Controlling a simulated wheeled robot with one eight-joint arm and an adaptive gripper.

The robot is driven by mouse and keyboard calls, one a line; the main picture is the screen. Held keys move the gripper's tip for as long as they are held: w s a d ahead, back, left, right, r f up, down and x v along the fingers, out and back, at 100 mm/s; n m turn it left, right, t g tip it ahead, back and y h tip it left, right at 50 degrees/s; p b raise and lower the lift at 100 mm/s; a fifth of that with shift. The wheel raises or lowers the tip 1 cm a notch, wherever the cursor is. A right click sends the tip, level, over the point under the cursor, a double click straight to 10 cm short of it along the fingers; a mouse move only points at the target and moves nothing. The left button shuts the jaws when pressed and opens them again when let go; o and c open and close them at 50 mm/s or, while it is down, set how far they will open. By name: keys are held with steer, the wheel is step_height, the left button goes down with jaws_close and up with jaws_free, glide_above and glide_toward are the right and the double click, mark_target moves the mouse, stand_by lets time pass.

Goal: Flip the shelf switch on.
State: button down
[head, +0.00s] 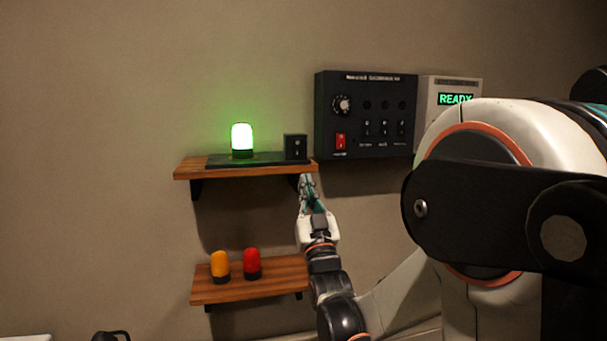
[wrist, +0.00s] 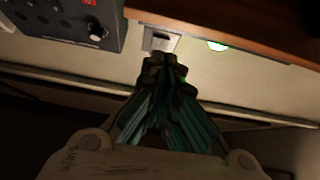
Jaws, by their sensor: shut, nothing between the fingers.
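The shelf switch (head: 295,147) is a small black box with a rocker on its face. It stands at the right end of the upper wooden shelf (head: 245,172). In the wrist view, what looks like the switch (wrist: 160,39) shows just beyond the fingertips. A lit green lamp (head: 242,138) stands left of the switch on the same dark base. My gripper (head: 306,182) is shut and empty, just below the shelf's right end and under the switch, apart from it. Its teal fingers (wrist: 165,68) are together in the wrist view. The rocker's position is too small to tell.
A black control panel (head: 365,146) with a knob and a red switch is on the wall to the right. A white box with a READY display (head: 456,99) is beside it. A lower shelf (head: 250,287) holds an orange lamp (head: 220,265) and a red lamp (head: 252,264).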

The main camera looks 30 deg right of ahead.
steer(key=v, duration=0.4)
steer(key=shift+s+f, duration=0.1)
steer(key=shift+f, duration=0.1)
stand_by(0.3)
